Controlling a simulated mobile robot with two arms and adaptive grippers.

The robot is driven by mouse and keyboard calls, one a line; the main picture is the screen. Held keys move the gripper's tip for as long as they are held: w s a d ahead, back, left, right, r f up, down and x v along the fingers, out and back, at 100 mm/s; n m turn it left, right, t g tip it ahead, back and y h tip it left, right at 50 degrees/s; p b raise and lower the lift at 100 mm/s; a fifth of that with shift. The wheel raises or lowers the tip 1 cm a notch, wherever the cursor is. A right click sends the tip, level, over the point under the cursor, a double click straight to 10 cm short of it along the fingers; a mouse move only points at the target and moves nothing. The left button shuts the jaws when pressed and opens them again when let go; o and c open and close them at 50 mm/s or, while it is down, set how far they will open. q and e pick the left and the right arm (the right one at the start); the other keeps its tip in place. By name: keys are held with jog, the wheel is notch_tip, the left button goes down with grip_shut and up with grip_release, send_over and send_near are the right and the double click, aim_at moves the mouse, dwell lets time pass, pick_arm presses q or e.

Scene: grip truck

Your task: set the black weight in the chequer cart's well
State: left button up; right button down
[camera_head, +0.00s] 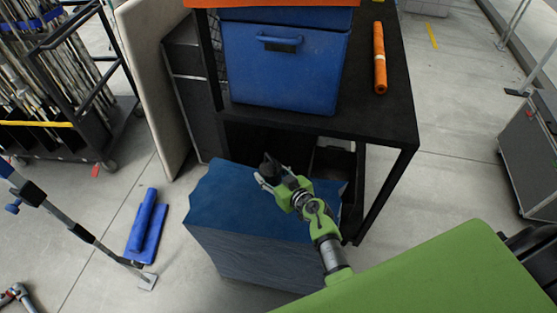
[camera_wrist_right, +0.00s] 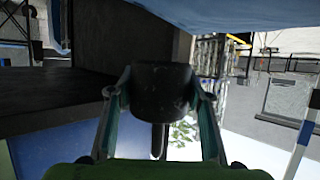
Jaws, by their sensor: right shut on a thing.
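The black weight (camera_head: 270,164) is a dark, rounded block in the head view, above the top of a blue box. My right gripper (camera_head: 267,177) is shut on it. In the right wrist view the weight (camera_wrist_right: 162,92) sits between both fingers of my right gripper (camera_wrist_right: 161,101), with a dark stem beside it. I cannot make out a chequer cart or its well in either view. My left gripper is not in view.
The blue box (camera_head: 225,200) lies below my right gripper. A black table (camera_head: 390,125) behind it carries a blue bin (camera_head: 285,75) and an orange roll (camera_head: 380,58). A blue pad (camera_head: 148,240), a stand (camera_head: 75,230) and a rack (camera_head: 80,145) are at left.

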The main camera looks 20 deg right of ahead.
jog(key=b, duration=0.1)
send_over(264, 205)
jog(key=w+d, duration=0.1)
notch_tip(264, 205, down, 5)
jog(key=shift+w+r, duration=0.1)
jog(key=shift+r, duration=0.1)
jog(key=shift+a+f+b, duration=0.1)
jog(key=shift+a+b, duration=0.15)
jog(key=shift+b, duration=0.1)
jog(key=shift+s+a+f, duration=0.2)
jog(key=shift+s+f, duration=0.05)
notch_tip(264, 205, down, 2)
jog(key=b, duration=0.2)
jog(key=shift+s+a+b, duration=0.15)
jog(key=shift+b, duration=0.2)
jog(key=shift+f+b, duration=0.7)
jog(key=shift+b, duration=0.1)
jog(key=c, duration=1.2)
grip_release()
jog(key=shift+s+f, duration=0.15)
jog(key=shift+f, duration=0.2)
jog(key=shift+c, duration=0.2)
jog(key=shift+o, duration=0.9)
jog(key=shift+s+r, duration=0.1)
